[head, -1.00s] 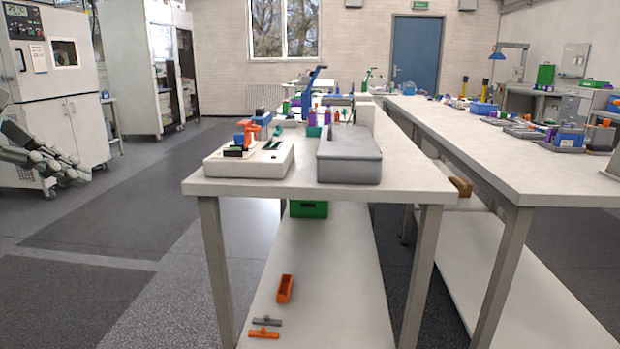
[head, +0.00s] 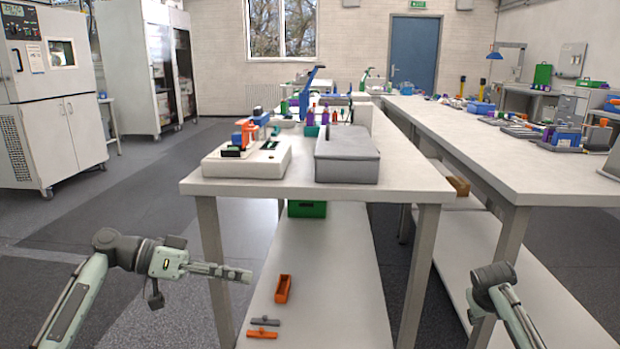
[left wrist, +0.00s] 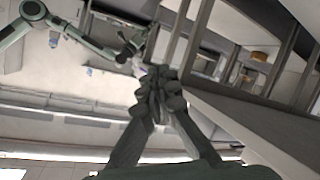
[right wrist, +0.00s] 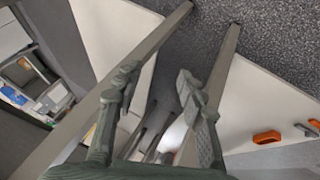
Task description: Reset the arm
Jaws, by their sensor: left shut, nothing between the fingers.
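My left arm reaches in from the lower left of the head view, grey-green with dark joints. Its gripper (head: 238,273) points right, in front of the near bench's left leg. In the left wrist view, the left gripper's fingers (left wrist: 157,92) meet, with nothing between them. My right arm (head: 495,285) shows at the lower right of the head view, bent at a dark joint; its fingers cannot be made out there. In the right wrist view, the right gripper's fingers (right wrist: 158,82) are apart and empty, with bench legs and floor beyond.
The near bench (head: 415,185) carries a white device (head: 270,165) and a grey box (head: 347,167). Its lower shelf (head: 335,290) holds an orange bin (head: 283,288) and two small handle-like parts. A second long bench (head: 520,175) stands right. Floor at left is open.

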